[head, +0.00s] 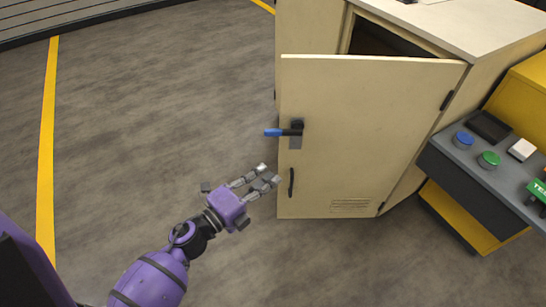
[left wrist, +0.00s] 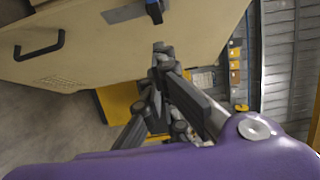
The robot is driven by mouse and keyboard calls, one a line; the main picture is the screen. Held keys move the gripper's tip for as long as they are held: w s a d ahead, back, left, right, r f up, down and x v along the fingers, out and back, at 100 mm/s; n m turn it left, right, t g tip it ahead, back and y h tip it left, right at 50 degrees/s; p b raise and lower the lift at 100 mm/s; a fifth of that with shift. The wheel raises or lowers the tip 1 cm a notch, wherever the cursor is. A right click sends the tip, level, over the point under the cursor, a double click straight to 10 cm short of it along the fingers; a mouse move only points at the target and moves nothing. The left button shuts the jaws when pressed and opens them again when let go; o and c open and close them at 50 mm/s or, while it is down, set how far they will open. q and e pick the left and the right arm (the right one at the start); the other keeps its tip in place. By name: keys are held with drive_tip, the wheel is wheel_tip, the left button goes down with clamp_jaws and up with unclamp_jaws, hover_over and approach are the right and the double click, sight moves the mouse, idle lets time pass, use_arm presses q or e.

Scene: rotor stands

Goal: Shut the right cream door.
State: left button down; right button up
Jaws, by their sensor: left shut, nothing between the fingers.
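The right cream door (head: 365,130) stands open, swung out from the cabinet (head: 470,25), with its hinges on its right edge and a dark gap behind its top. Near its left, free edge are a blue-tipped lever (head: 273,132) and a black pull handle (head: 291,182). My left gripper (head: 270,174) is shut and empty, just left of the door's free edge at about pull-handle height. In the left wrist view the door (left wrist: 110,40) fills the upper left, beyond the fingers (left wrist: 162,62). I cannot tell whether they touch it. My right gripper is out of view.
Another cream panel (head: 308,30) of the cabinet shows behind the door. At the right a grey console (head: 460,165) with blue, green and white buttons stands close to the hinge side. Grey floor (head: 150,100) to the left is clear, with a yellow line (head: 47,130) on it.

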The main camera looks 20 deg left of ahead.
use_arm(q)
drive_tip(key=w+a+x, duration=0.1)
drive_tip(key=a+x, duration=0.1)
drive_tip(key=x, duration=1)
drive_tip(key=shift+w+a, duration=0.3)
drive_tip(key=shift+w, duration=0.05)
